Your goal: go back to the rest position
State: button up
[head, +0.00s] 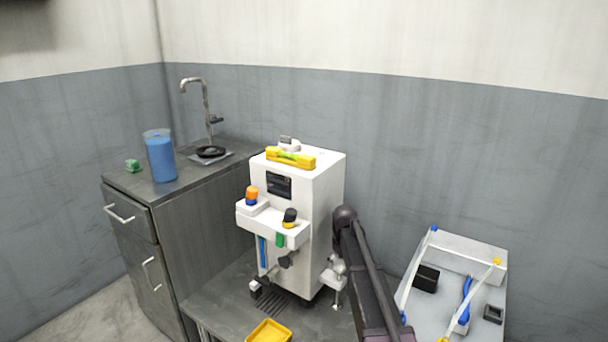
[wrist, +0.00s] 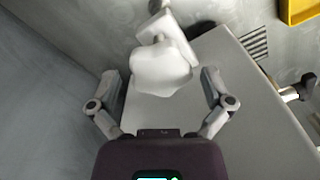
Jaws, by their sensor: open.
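My gripper (wrist: 160,78) shows in the wrist view with its two grey fingers spread apart. A rounded white part (wrist: 160,68) lies between and just beyond the fingertips in the picture; I cannot tell whether they touch it. Nothing is clearly held. Behind it is a pale panel, apparently the side of the white machine (head: 325,200). In the head view my dark arm rises at the machine's right, and I cannot make out the gripper clearly there. A silver fitting (head: 335,275) sits low on the machine's right side.
A yellow tray (head: 268,332) lies in front of the machine. A yellow piece (head: 290,157) lies on its top. At left, a cabinet (head: 190,200) bears a blue-filled container (head: 160,157) and a tap (head: 206,110). A pale rig (head: 470,245) with blue and yellow parts stands at right.

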jog(key=shift+r+p, duration=4.35)
jog(key=shift+r, duration=0.15)
jog(key=shift+r, duration=0.1)
jog(key=shift+r+p, duration=0.4)
jog(key=shift+p, duration=0.1)
